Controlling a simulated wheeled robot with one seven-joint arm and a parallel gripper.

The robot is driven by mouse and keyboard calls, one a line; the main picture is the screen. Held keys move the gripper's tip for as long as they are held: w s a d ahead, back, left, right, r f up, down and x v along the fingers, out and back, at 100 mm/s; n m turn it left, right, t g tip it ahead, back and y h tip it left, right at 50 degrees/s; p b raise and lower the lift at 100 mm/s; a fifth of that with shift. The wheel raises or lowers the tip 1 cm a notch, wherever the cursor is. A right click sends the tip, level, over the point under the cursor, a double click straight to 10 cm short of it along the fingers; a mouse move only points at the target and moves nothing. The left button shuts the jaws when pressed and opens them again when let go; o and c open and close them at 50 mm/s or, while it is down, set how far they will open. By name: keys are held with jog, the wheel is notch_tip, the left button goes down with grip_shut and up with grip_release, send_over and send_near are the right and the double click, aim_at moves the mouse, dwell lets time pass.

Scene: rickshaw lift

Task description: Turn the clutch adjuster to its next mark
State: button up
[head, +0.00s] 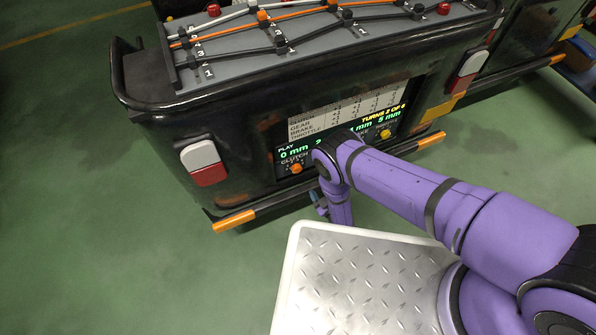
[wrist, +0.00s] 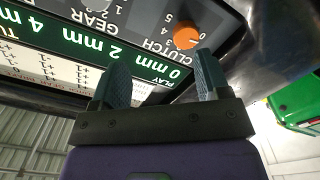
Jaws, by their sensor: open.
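The clutch adjuster is an orange knob (head: 296,169) at the lower left of the rear panel, under a 0 mm reading. It also shows in the wrist view (wrist: 187,38), upside down, with a dial of small numerals beside it. Which mark it points at is too small to tell surely. My gripper (wrist: 160,66) is open and empty, its two teal fingers apart below the knob in the wrist view, not around it. In the head view only a little of my gripper (head: 321,206) shows, low and right of the knob.
The green-lit display (head: 293,154) reads TURNS 2 OF 6 at its right. A yellow throttle knob (head: 385,134) sits further right; my arm hides the middle of the panel. An orange-tipped bumper bar (head: 234,220) runs below. A rack of cables (head: 280,40) lies on top.

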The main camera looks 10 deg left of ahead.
aim_at(298, 171)
jog(key=s+a+m, duration=0.2)
jog(key=a+m, duration=0.1)
jog(key=a, duration=0.1)
jog(key=x, duration=1)
jog(key=shift+a+r, duration=0.1)
jog(key=shift+a, duration=0.25)
jog(key=c, duration=0.9)
